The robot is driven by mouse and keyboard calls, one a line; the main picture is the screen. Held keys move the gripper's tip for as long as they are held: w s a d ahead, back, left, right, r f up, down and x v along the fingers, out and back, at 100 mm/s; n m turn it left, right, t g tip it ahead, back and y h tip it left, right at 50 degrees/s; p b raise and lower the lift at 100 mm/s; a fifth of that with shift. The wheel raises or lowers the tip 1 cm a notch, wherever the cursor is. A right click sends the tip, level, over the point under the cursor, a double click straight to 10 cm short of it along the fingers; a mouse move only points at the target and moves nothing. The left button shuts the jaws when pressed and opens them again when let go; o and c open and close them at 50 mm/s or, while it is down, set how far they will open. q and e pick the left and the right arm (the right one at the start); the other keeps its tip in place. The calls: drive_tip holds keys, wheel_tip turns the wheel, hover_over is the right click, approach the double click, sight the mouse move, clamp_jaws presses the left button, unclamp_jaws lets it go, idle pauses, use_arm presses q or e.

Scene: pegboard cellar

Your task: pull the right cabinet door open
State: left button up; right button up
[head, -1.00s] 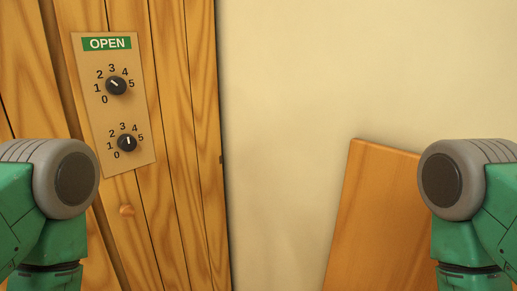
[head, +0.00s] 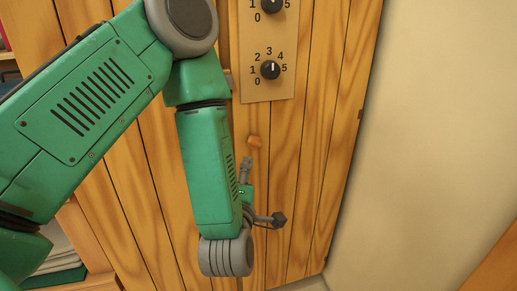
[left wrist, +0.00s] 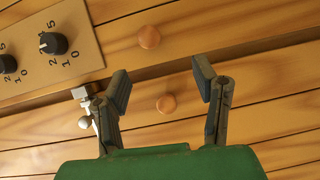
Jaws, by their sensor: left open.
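The right cabinet door (head: 325,120) is made of vertical wooden planks and looks shut. Its round wooden knob (head: 255,141) sits below the dial panel, and it also shows in the left wrist view (left wrist: 149,37). A second round knob (left wrist: 166,104) shows there across the dark seam, on the neighbouring door. My left gripper (head: 263,190) is in front of the doors, just below the right door's knob in the head view. In the left wrist view its fingers (left wrist: 162,82) are spread and empty, aimed between the knobs. My right gripper is out of view.
A dial panel (head: 285,88) is fixed to the right door. A metal latch-like piece (left wrist: 82,95) lies by the seam, partly behind a finger. Shelves with books (head: 55,262) stand at lower left. A bare wall (head: 430,130) is on the right.

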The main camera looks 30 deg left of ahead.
sight(256, 144)
use_arm(q)
drive_tip(key=shift+n, duration=0.4)
drive_tip(key=x, duration=0.4)
drive_tip(key=r+x, duration=0.1)
drive_tip(key=x, duration=0.8)
drive_tip(key=shift+r, duration=0.2)
drive_tip(key=shift+w+a, duration=0.15)
drive_tip(key=shift+w, duration=0.05)
drive_tip(key=shift+w+r, duration=0.1)
drive_tip(key=shift+w, duration=0.1)
drive_tip(key=shift+d, duration=0.25)
